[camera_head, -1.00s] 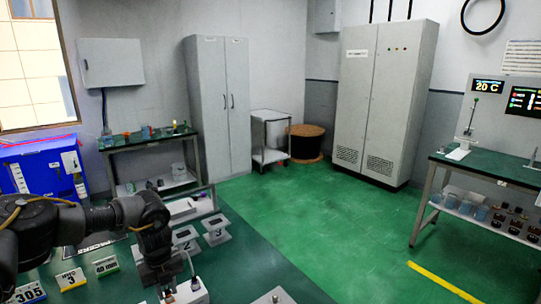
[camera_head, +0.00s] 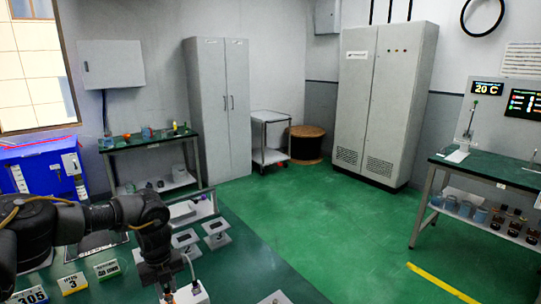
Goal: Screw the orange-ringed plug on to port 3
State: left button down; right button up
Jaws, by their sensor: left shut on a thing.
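My left gripper (camera_head: 164,288) is low over the green table at the bottom of the head view, pointing down. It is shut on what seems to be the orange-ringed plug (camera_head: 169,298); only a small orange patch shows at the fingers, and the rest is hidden. A white block (camera_head: 192,293) with a pale cable rising from it stands right beside the gripper. Whether they touch cannot be told. Grey-white stands marked 2 (camera_head: 186,239) and 3 (camera_head: 216,233) sit farther back, apart from the gripper. My right gripper is not in view.
A long white unit (camera_head: 190,212) lies behind the stands. A pale plate (camera_head: 275,297) is at the bottom edge. Bare green tabletop (camera_head: 240,270) lies right of the gripper.

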aim_at(167, 288)
pick_arm(q)
jog(key=shift+r+p, duration=1.4)
jog(key=shift+r, duration=0.5)
jog(key=d, duration=0.3)
jog(key=d+p, duration=0.1)
jog(key=d, duration=0.1)
jog(key=shift+s+f, duration=0.25)
jog(key=shift+s+d+f, duration=0.1)
jog(key=shift+d, duration=1.15)
jog(key=shift+s+d+f, duration=0.1)
jog(key=shift+d, duration=1.1)
